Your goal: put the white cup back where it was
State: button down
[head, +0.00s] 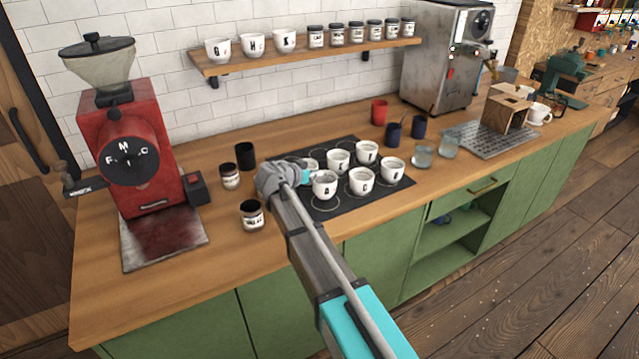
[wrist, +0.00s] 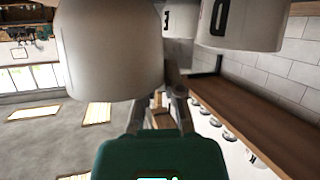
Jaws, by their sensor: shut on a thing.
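Several white cups with dark letters stand on a black mat (head: 322,208) marked with rings. My gripper (head: 306,176) is at the mat's left end, shut on the white cup (head: 324,188) at the front left of the group. This cup looks upright, at or just above the mat; I cannot tell if it touches. Another cup (head: 310,164) just behind is partly hidden by my gripper. In the wrist view the white cup (wrist: 110,50) fills the upper left, close beside my fingers (wrist: 170,98); the exact grip is hidden. Two lettered cups show beyond.
Dark jars (head: 251,214) stand left of the mat, close to my arm. A red grinder (head: 130,150) is further left. Glasses (head: 422,156) and dark blue cups (head: 393,134) stand to the right. A wall shelf (head: 300,62) holds more cups and jars.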

jog(key=shift+f+b, duration=0.9)
jog(key=shift+f, duration=0.25)
jog(key=shift+f, duration=0.2)
jog(key=c, duration=0.8)
grip_release()
jog(key=shift+s+r, duration=0.1)
jog(key=shift+o, duration=0.2)
jog(key=shift+r, duration=0.1)
jog(key=shift+r, duration=0.15)
jog(key=shift+p+v, duration=1.5)
jog(key=shift+v, duration=2.2)
jog(key=shift+s, duration=0.1)
